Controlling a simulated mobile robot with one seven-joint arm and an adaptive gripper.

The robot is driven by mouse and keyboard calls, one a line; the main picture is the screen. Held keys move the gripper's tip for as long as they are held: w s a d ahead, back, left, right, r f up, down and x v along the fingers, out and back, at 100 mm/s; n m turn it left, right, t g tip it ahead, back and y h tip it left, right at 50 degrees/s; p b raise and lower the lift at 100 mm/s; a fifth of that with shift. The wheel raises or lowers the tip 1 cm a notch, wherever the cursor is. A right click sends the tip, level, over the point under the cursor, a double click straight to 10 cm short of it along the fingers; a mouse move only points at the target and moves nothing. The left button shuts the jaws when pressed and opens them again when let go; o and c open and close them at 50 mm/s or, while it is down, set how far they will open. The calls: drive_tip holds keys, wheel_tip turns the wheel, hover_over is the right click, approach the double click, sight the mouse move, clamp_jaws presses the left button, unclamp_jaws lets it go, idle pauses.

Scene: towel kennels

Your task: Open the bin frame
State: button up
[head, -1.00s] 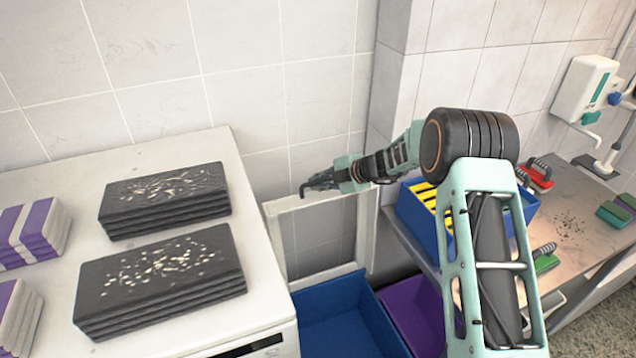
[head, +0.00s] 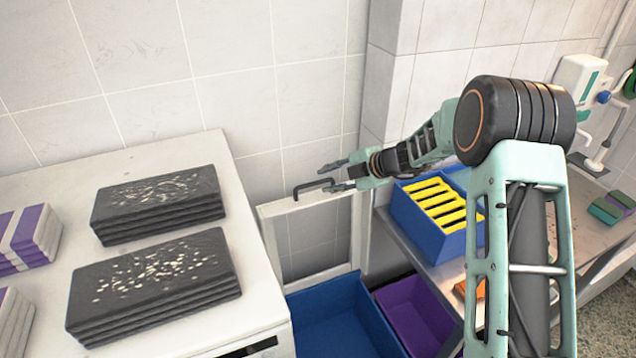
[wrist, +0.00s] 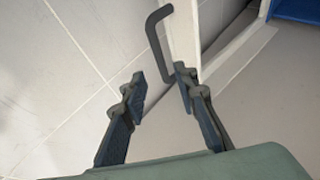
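The bin frame (head: 268,243) is a white upright frame between the white cabinet and the wall corner, behind a blue bin (head: 345,310). A dark bar handle (head: 311,184) sits on its top rail; the handle also shows in the wrist view (wrist: 154,36). My gripper (head: 331,176) is open at the right end of the handle. In the wrist view my gripper (wrist: 160,74) has its fingers apart, with the near end of the handle between or just ahead of the tips. I see no grip on it, and contact is unclear.
The white cabinet (head: 165,160) at left carries stacked dark towels (head: 155,280) and purple-and-white towels (head: 25,240). A purple bin (head: 415,308) stands right of the blue bin. A blue crate with yellow slats (head: 432,225) is on the bench under my arm.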

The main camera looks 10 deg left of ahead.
drive_tip(key=v, duration=0.4)
idle(0.3)
